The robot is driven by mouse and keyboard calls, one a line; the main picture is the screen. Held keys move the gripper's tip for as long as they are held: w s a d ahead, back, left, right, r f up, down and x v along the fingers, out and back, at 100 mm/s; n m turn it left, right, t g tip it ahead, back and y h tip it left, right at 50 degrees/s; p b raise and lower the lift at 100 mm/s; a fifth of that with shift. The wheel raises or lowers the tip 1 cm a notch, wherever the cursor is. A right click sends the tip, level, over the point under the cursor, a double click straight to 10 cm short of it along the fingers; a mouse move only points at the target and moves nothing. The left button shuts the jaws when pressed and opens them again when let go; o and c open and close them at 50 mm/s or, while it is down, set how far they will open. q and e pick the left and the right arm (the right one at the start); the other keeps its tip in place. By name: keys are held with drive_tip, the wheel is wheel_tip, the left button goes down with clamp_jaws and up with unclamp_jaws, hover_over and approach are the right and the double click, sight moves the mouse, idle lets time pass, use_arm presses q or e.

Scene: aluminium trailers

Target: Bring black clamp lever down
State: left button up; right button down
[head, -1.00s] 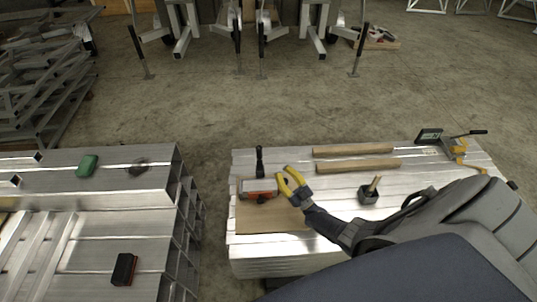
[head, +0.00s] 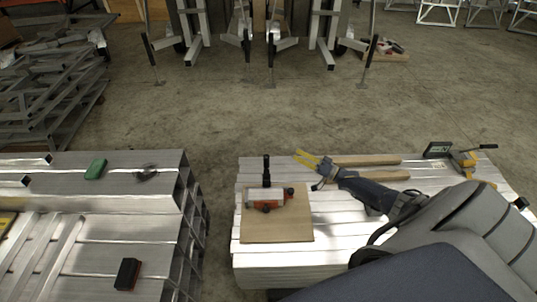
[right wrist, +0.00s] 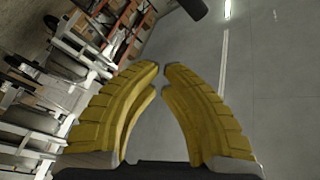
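The clamp (head: 266,199), pale with orange-red and dark ends, sits on a thin wooden board (head: 275,229) on the right-hand aluminium stack. Its black lever (head: 266,170) stands upright at the clamp's back. My right gripper (head: 299,156), with yellow fingers, is to the right of the lever and apart from it, pointing left. In the right wrist view its fingers (right wrist: 161,72) are empty with a narrow gap between the tips. A dark rounded end of something (right wrist: 195,8) shows at the top there; I cannot tell what it is. My left gripper is not in view.
Wooden strips (head: 367,160) lie behind and under my right forearm. A yellow-and-black tool (head: 464,160) stands at the stack's far right. The left stack (head: 118,225) holds a green block (head: 96,169) and a black block (head: 127,274). A floor gap separates the stacks.

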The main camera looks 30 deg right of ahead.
sight(267, 170)
drive_tip(key=w+a+f+m, duration=0.1)
drive_tip(key=w+a+m, duration=0.6)
drive_tip(key=a, duration=0.1)
drive_tip(key=shift+g, duration=0.4)
idle(0.9)
drive_tip(key=shift+a, duration=0.1)
drive_tip(key=shift+h, duration=0.3)
